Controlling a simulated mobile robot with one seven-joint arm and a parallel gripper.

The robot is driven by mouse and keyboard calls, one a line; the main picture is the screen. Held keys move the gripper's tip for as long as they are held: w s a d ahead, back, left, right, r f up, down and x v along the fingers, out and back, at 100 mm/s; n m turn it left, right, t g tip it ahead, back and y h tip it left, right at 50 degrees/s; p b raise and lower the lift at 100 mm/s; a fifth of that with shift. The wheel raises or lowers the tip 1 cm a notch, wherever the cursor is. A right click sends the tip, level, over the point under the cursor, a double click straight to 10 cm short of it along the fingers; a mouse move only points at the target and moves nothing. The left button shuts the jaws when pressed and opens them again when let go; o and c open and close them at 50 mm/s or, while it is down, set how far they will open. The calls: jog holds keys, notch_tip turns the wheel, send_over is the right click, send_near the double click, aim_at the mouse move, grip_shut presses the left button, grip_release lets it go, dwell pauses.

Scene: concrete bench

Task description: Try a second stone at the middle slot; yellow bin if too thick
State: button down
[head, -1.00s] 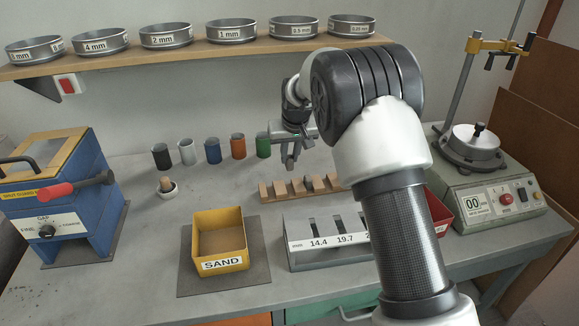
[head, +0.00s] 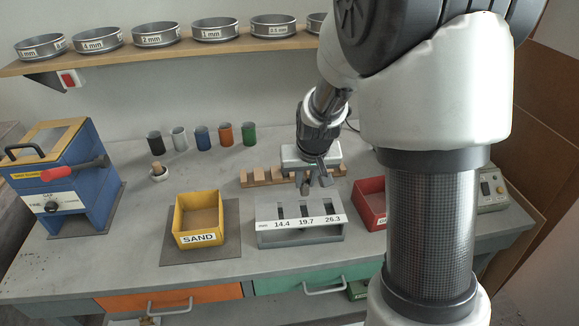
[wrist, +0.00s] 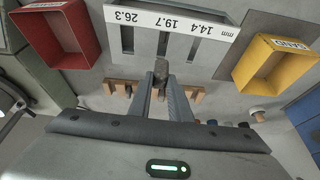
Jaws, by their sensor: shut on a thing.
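The grey slot gauge (head: 300,238) stands on the bench, its three slots marked 14.4, 19.7 and 26.3; the gauge also shows in the wrist view (wrist: 228,58). My gripper (head: 311,184) is at the gauge's back edge, roughly in line with the middle slot. In the wrist view, my gripper (wrist: 161,84) is shut on a dark grey stone (wrist: 161,67), which is close to the rear end of the middle slot. I cannot tell its exact height. The yellow bin (head: 201,239), labelled SAND, is left of the gauge; it also shows in the wrist view (wrist: 252,82).
A red bin (head: 369,205) stands right of the gauge, partly behind my arm. A wooden rack (head: 262,178) is behind the gauge. A blue machine (head: 72,190) is at left.

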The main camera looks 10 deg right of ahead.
aim_at(305, 194)
jog(key=shift+s+f+b, duration=0.1)
jog(key=shift+f+b, duration=1.65)
jog(key=shift+f, duration=0.7)
jog(key=shift+f+b, duration=0.8)
dwell(0.6)
jog(key=shift+r+p, duration=2.6)
jog(key=shift+r, duration=0.95)
